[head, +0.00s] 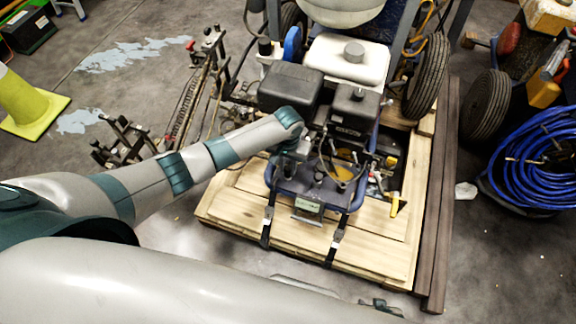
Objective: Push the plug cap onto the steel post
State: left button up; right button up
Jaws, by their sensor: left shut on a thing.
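My left arm reaches in from the left to the engine of the line striper (352,108). My left gripper (303,158) is at the near left side of the engine, small and partly covered by my own wrist. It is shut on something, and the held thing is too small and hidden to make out. I take it to be the plug cap, but its shape does not show. The steel post cannot be picked out among the dark engine parts. Whether cap and post touch cannot be told. My right gripper is not seen.
The striper stands on a wooden pallet (235,206) with black straps. A white tank (345,58), black wheel (426,76) and yellow-handled valve (396,205) surround the engine. A blue hose coil (540,160) lies right, a yellow cone (30,100) left.

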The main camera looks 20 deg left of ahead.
pick_arm(q)
jog(key=shift+f, duration=0.5)
jog(key=o, duration=1.4)
